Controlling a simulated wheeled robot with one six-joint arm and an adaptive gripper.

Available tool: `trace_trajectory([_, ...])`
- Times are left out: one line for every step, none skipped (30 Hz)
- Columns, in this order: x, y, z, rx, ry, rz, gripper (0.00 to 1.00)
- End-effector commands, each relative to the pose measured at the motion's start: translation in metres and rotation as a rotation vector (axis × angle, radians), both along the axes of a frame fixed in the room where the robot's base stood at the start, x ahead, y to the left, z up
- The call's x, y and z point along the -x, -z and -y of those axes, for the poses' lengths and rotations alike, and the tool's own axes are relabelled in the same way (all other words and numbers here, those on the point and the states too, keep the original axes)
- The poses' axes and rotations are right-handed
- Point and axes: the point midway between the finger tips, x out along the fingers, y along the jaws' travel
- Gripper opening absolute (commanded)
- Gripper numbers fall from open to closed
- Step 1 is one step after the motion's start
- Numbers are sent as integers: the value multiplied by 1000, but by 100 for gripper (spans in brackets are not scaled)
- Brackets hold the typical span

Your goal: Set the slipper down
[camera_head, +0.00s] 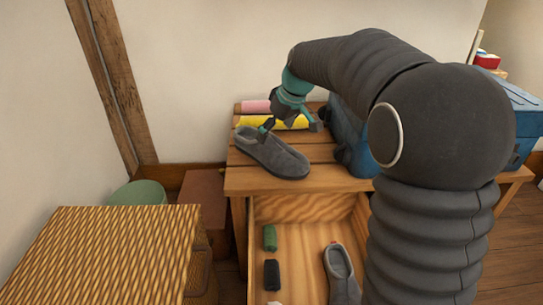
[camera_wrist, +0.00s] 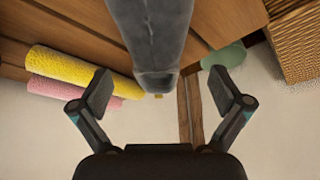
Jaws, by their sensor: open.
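A grey slipper (camera_head: 275,155) lies sole down on the slatted wooden bench top (camera_head: 255,183). In the wrist view the slipper (camera_wrist: 155,40) runs from the top edge down to its end between my fingertips. My gripper (camera_head: 290,126) is above the back end of the slipper, with its fingers spread. In the wrist view my gripper (camera_wrist: 163,92) shows a gap on both sides of the slipper, and nothing is held. A second grey slipper (camera_head: 340,272) lies in the open wooden drawer (camera_head: 300,215) below, partly cut off by the frame.
Yellow (camera_head: 262,121) and pink (camera_head: 256,106) rolls lie behind the slipper. A blue object (camera_head: 345,130) stands to its right, partly behind my arm. The drawer holds a green roll (camera_head: 269,237) and a black roll (camera_head: 271,274). A wicker chest (camera_head: 100,250) stands at left.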

Motion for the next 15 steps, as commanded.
trace_trajectory([-1,7,-2,0,0,0,100])
trace_trajectory([-2,9,-2,0,0,0,100])
trace_trajectory([-3,11,-3,0,0,-1,100])
trace_trajectory([-3,13,-3,0,1,-2,100])
trace_trajectory([-4,14,-4,0,1,-2,100])
trace_trajectory([-4,15,-4,0,1,-1,100])
trace_trajectory([-4,16,-4,0,1,-1,100])
trace_trajectory([-5,17,-4,0,1,-1,100])
trace_trajectory([-5,19,-4,0,1,-1,100])
trace_trajectory([-6,22,-4,0,2,-1,100])
trace_trajectory([-7,25,-4,0,2,-1,100])
trace_trajectory([-8,29,-4,0,1,-2,100])
trace_trajectory([-9,33,-4,0,1,-2,100])
trace_trajectory([-10,37,-5,0,1,-3,100])
trace_trajectory([-12,43,-5,0,2,-3,100])
